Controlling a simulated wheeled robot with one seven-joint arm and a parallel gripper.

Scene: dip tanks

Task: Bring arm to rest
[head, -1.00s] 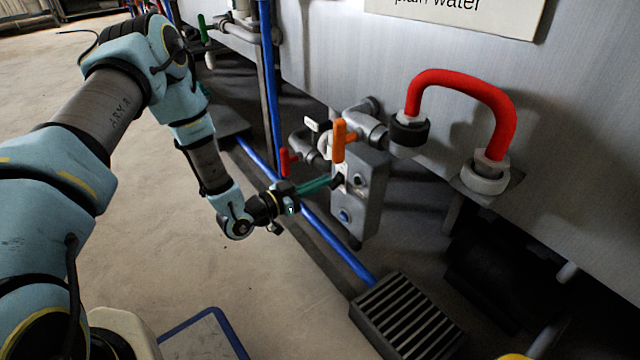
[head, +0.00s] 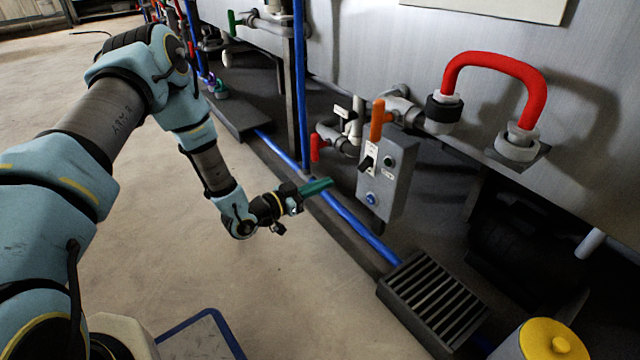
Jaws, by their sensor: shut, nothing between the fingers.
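My gripper (head: 328,184) has teal fingers and is shut with nothing in it. It is at the end of my blue-and-grey arm, which reaches in from the left. It hangs over the floor and blue pipe, left of a grey control box (head: 398,180) and apart from it. The box has a black switch lever (head: 368,160), a dark green button (head: 388,161) and a blue button (head: 371,198). An orange valve handle (head: 377,120) stands upright just above the box's left side.
A red valve handle (head: 316,147) sits left of the box. A red hose loop (head: 495,62) joins two fittings on the steel tank (head: 590,120). A blue pipe (head: 355,228) runs along the floor by a black grate (head: 433,298). A yellow-topped container (head: 552,341) stands bottom right. Open floor lies left.

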